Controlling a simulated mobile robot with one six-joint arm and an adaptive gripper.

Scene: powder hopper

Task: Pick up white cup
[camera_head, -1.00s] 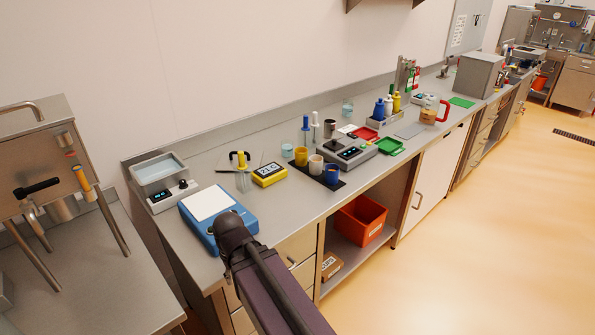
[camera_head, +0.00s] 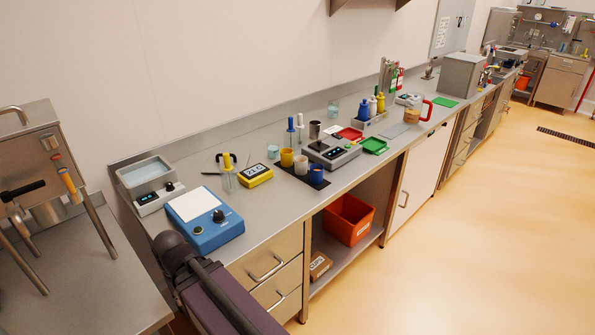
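The white cup (camera_head: 301,165) stands upright on a dark mat (camera_head: 293,178) on the steel bench. It sits between a yellow cup (camera_head: 287,157) on its left and a blue cup (camera_head: 317,174) on its right, close to both. A dark link of my arm shows at the bottom left, in front of the bench's near left end. My gripper is out of the picture, so its fingers cannot be seen.
A scale (camera_head: 332,153) stands just right of the cups. A yellow timer-like box (camera_head: 256,175) and a blue hotplate-like device (camera_head: 205,222) lie to the left. Red (camera_head: 349,134) and green (camera_head: 374,145) trays are beyond. An orange bin (camera_head: 348,219) sits on the shelf below.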

